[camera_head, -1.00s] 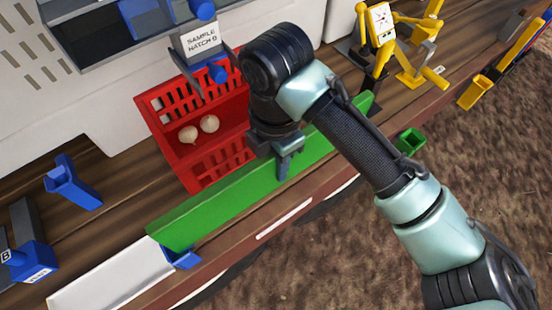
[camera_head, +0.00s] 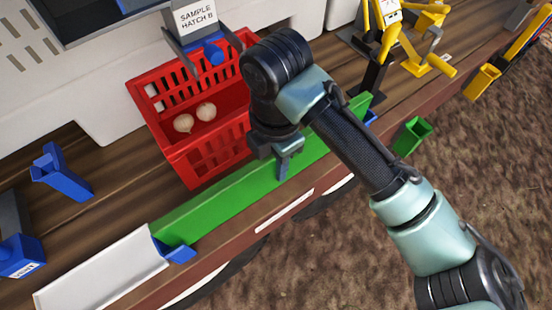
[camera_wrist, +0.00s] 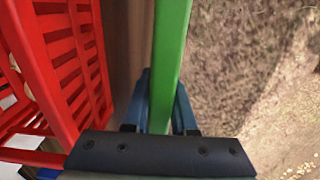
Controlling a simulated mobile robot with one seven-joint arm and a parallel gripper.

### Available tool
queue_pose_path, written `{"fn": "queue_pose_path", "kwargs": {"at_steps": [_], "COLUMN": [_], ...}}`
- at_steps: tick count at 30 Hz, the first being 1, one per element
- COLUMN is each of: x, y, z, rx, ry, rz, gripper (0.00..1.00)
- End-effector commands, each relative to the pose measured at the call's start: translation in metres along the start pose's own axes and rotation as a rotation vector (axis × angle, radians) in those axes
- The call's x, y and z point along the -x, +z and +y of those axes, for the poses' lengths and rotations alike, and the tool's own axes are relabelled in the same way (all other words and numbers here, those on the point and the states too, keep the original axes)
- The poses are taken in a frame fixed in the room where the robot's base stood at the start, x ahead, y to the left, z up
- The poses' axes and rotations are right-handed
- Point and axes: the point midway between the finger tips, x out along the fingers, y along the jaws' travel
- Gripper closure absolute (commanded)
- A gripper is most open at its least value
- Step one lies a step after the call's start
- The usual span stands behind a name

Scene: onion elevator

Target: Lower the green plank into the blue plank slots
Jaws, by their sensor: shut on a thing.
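The long green plank (camera_head: 235,197) stands on edge along the front of the wooden counter. My gripper (camera_head: 283,168) is shut on its middle; in the wrist view the gripper's fingers (camera_wrist: 162,105) sit on both sides of the plank (camera_wrist: 172,50). A blue slot (camera_head: 177,251) is at the plank's left end, on the counter edge. The plank end overlaps it, but I cannot tell whether it is fully seated. Another blue slot (camera_head: 371,117) shows a little at the right end, mostly hidden by the plank.
A red basket (camera_head: 214,160) with two onions stands close behind the plank; it also fills the wrist view's left side (camera_wrist: 62,65). A green bracket (camera_head: 412,136) is beyond the right end.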

Motion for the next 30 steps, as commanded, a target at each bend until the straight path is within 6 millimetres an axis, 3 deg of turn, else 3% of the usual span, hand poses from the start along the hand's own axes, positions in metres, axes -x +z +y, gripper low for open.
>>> {"fn": "queue_pose_path", "kwargs": {"at_steps": [15,29,30], "x": [-0.026,-0.029,-0.029], "y": [0.0,0.0,0.0], "z": [0.0,0.0,0.0], "rx": [0.0,0.0,0.0], "ry": [0.001,0.001,0.001], "rz": [0.0,0.0,0.0], "gripper": [1.0,1.0,0.72]}}
